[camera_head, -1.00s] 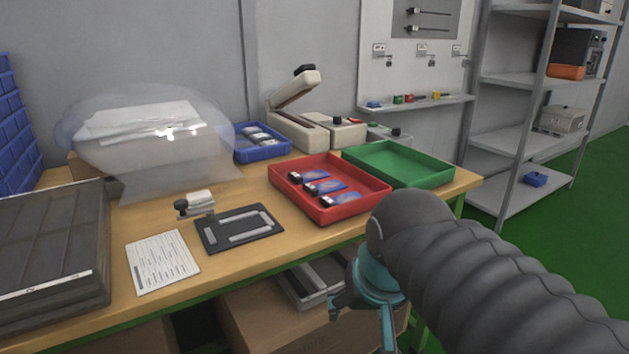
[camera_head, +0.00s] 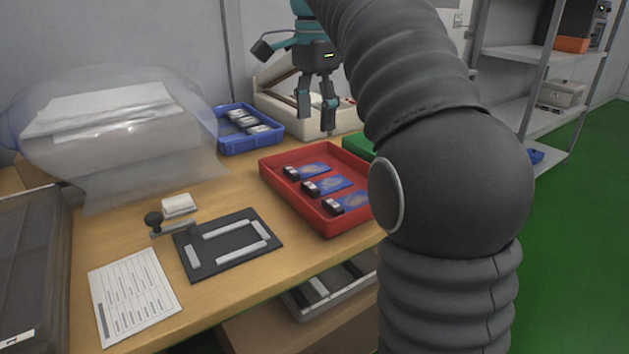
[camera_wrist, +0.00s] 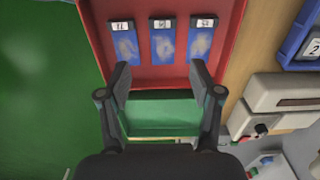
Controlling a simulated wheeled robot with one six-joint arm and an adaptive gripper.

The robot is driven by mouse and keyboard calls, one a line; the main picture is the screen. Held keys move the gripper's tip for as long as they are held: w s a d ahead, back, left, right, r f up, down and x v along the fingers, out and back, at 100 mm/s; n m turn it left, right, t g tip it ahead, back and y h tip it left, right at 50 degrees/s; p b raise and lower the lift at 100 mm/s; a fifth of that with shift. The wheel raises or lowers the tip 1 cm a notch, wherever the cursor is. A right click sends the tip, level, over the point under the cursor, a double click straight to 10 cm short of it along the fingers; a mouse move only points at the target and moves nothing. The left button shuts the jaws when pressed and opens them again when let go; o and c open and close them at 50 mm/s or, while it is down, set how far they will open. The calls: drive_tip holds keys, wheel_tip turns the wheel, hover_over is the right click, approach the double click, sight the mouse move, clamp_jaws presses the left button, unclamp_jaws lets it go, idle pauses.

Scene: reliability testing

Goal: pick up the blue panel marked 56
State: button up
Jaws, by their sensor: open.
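Three blue panels, each with a dark end and a white label, lie in a row in the red tray (camera_head: 318,222). In the head view they are the far panel (camera_head: 312,170), the middle panel (camera_head: 330,185) and the near panel (camera_head: 350,201). The wrist view shows them as left (camera_wrist: 125,50), middle (camera_wrist: 163,47) and right (camera_wrist: 201,44). Their label numbers are too small to read surely, so I cannot tell which is 56. My gripper (camera_head: 316,120) is open and empty, raised above the back of the table. Its fingers (camera_wrist: 160,76) point down, apart from the panels.
A green tray (camera_head: 358,145) adjoins the red tray, partly hidden by my arm. A blue bin (camera_head: 250,146) with dark parts stands behind. A black fixture plate (camera_head: 230,268), a paper sheet (camera_head: 132,292) and a plastic-wrapped stack (camera_head: 110,135) occupy the left of the table.

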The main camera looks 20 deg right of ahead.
drive_tip(key=b, duration=0.2)
hover_over(311, 185)
drive_tip(key=f, duration=0.8)
drive_tip(key=shift+d+f, duration=0.15)
drive_tip(key=shift+d, duration=0.2)
drive_tip(key=shift+a+f+b, duration=0.15)
drive_tip(key=shift+f, duration=1.2)
drive_tip(key=shift+a+f+b, duration=0.15)
drive_tip(key=shift+f, duration=1.15)
drive_tip(key=c, duration=0.8)
